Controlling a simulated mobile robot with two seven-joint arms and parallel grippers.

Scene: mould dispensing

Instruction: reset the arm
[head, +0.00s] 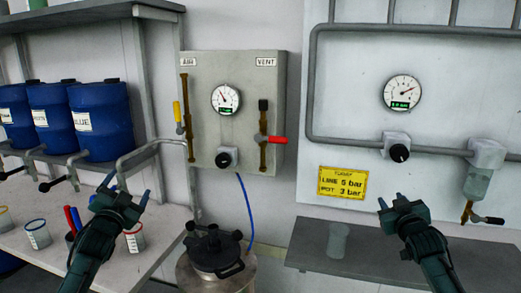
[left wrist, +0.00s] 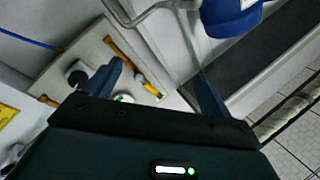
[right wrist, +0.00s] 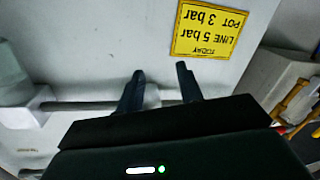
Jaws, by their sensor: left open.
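My left gripper (head: 125,194) is open and empty, held above the left bench in front of the blue drums. Its two fingers stand apart in the left wrist view (left wrist: 158,82), with nothing between them. My right gripper (head: 391,203) is raised in front of the right wall panel, just below and right of the yellow sign (head: 342,182). Neither gripper touches anything that I can see.
Blue drums (head: 100,120) line the left shelf, with cups (head: 37,233) on the bench below. A grey control box (head: 235,75) with a gauge hangs mid-wall above a lidded pot (head: 215,250). A translucent cup (head: 338,240) stands on the right shelf (head: 310,255).

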